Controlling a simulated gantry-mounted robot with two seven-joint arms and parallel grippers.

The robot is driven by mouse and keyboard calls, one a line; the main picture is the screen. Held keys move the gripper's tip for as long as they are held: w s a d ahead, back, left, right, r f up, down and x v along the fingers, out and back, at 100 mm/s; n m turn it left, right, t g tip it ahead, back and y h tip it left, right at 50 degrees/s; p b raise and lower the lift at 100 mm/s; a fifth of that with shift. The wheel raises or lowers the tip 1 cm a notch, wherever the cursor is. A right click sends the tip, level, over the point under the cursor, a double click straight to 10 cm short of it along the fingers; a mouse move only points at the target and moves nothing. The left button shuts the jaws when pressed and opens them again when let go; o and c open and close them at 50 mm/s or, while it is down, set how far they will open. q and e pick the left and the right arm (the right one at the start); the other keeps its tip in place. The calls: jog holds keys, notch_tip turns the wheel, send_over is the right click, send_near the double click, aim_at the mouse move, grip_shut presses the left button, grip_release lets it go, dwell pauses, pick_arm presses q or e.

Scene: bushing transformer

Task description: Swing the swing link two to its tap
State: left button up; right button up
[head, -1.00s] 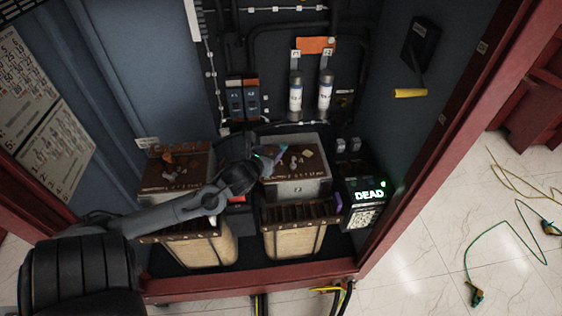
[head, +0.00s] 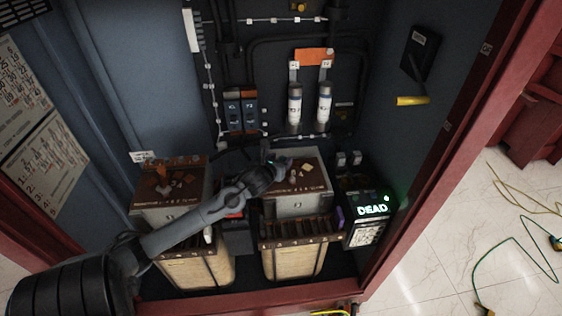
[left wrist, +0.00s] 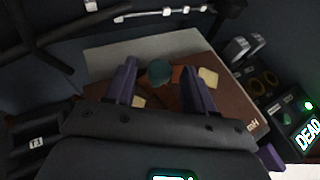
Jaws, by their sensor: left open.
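My left gripper (head: 282,163) is over the back left part of the brown top board (head: 314,184) of the right-hand transformer. In the left wrist view its two purple fingers (left wrist: 161,88) are apart. A round dark teal knob (left wrist: 159,72) shows between the fingertips; I cannot tell whether they touch it. An orange-brown piece (left wrist: 178,76) lies beside the knob, partly hidden by the right finger; it may be part of the swing link. A cream tap piece (left wrist: 208,76) is just right of that finger. In the head view my gripper hides much of the link. My right gripper is not in view.
A second transformer (head: 165,215) stands to the left. A black box lit "DEAD" (head: 368,215) stands to the right. Two fuse cylinders (head: 295,105) and dark switches (head: 241,110) are on the back wall. The red cabinet frame (head: 400,200) edges the space.

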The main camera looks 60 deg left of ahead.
pick_arm(q)
jog(key=shift+w+a+f, duration=0.2)
jog(key=shift+w+a, duration=0.1)
jog(key=shift+w, duration=0.15)
jog(key=shift+c, duration=0.3)
grip_shut()
